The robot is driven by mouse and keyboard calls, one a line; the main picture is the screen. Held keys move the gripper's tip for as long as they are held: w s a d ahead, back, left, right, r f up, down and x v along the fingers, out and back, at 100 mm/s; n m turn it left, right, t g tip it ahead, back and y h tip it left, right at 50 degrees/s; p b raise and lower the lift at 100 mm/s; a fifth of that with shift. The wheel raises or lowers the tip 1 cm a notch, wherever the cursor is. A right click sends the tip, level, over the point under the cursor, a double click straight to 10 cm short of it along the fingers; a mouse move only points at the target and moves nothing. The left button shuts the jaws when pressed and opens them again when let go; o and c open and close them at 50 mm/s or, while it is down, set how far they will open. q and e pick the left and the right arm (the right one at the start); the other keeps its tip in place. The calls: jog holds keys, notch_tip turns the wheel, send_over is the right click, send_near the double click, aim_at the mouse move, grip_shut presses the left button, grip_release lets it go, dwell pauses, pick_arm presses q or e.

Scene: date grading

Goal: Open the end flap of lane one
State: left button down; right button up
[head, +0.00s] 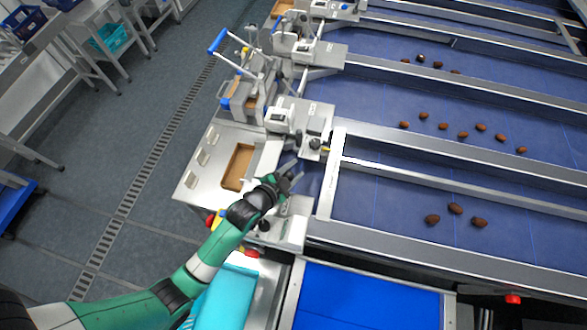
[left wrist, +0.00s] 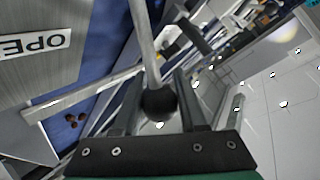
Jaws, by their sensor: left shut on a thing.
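My left gripper (head: 288,177) is at the end of the nearest blue lane (head: 385,195), beside a metal end unit (head: 290,222). In the left wrist view its two fingers are shut on a black ball knob (left wrist: 159,105) at the end of a metal lever rod (left wrist: 144,45). A grey plate (left wrist: 30,85) with a label (left wrist: 35,45), partly cut off and reading "OPE", lies at the left there. I cannot tell how far the end flap is open; the gripper and arm hide part of that area. My right gripper is not in view.
Brown dates (head: 456,209) lie on the nearest lane, and several more on the lanes beyond. A similar end unit (head: 300,118) stands just behind. A shallow brown tray (head: 238,166) is left of the gripper. A blue belt (head: 365,298) lies in front.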

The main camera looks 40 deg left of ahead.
pick_arm(q)
jog(key=shift+s+f, duration=0.1)
jog(key=shift+f, duration=0.35)
jog(key=shift+c, duration=2.3)
grip_release()
jog(key=shift+a, duration=0.15)
jog(key=shift+r, duration=0.15)
jog(key=p+v, duration=0.1)
jog(key=v, duration=1)
jog(key=shift+s+r, duration=0.2)
